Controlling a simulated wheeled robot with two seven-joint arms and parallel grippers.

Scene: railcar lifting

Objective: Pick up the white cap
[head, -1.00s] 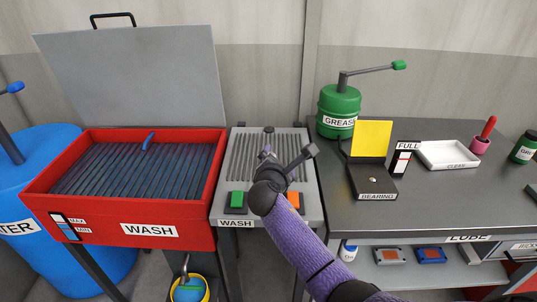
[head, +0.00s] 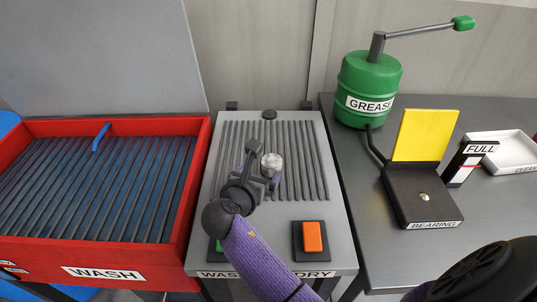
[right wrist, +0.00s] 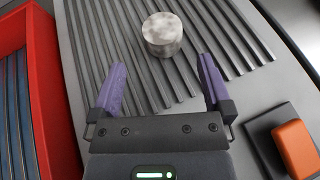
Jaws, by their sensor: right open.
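The white cap (head: 271,163) is a short, mottled whitish-grey cylinder on the ribbed grey top of the wash-and-dry stand (head: 330,235). In the right wrist view the cap (right wrist: 162,34) stands upright just beyond the fingertips, roughly centred between them. My right gripper (head: 263,166) is open and empty, with its purple fingers (right wrist: 162,68) spread on either side of the line to the cap. In the head view the gripper partly overlaps the cap's near side. My left gripper is not in view.
The red wash tub (head: 205,160) stands close on the left. An orange button (head: 313,236) sits at the stand's front right; a green button is mostly hidden by my arm. A green grease can (head: 368,85) and a bearing box (head: 420,205) stand on the right bench.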

